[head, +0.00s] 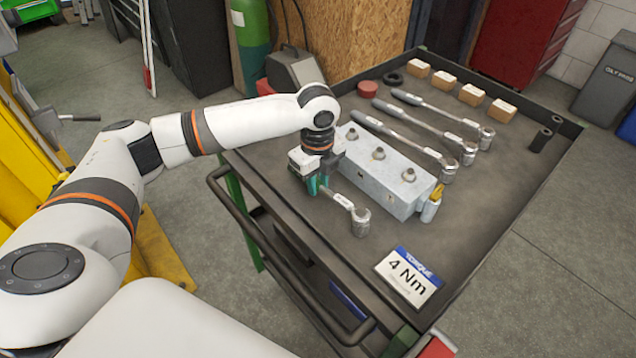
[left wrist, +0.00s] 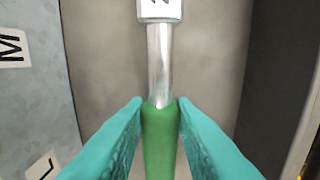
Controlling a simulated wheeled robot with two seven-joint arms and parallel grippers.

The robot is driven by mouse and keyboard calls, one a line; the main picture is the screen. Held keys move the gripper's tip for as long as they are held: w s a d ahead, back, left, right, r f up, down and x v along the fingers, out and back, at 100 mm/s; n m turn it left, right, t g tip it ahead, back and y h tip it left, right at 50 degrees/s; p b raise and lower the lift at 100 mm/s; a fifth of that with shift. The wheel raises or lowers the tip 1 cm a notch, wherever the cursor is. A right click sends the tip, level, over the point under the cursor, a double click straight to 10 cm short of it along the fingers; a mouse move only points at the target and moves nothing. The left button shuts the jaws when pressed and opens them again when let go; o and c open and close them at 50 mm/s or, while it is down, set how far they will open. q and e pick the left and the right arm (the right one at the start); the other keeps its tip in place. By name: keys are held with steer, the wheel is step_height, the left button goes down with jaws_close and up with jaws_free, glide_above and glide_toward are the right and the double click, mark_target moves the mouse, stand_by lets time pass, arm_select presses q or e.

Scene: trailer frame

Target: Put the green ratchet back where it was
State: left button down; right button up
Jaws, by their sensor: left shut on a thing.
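The green ratchet has a green handle (left wrist: 160,145) and a silver shaft (head: 338,198) with a round head (head: 360,221). It lies along the near-left side of the cart top, in front of the grey metal block (head: 385,178). My left gripper (head: 313,186) reaches down over the cart's left edge and is shut on the green handle, which it mostly hides in the head view. In the left wrist view the teal fingers (left wrist: 159,110) press the handle from both sides. I cannot tell whether the ratchet touches the cart top. My right gripper is out of view.
Three longer ratchets (head: 415,135) lie behind the block on the dark cart top (head: 480,205). Several wooden blocks (head: 472,95) stand along the back. A torque card (head: 408,277) reading 4 Nm lies near the front corner.

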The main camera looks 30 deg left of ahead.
mark_target(318, 182)
arm_select(q)
steer(key=shift+f, duration=0.3)
steer(key=c, duration=1.2)
jaws_free()
steer(key=shift+f, duration=0.15)
step_height(318, 182, up, 12)
steer(key=p, duration=0.1)
steer(key=shift+r, duration=0.2)
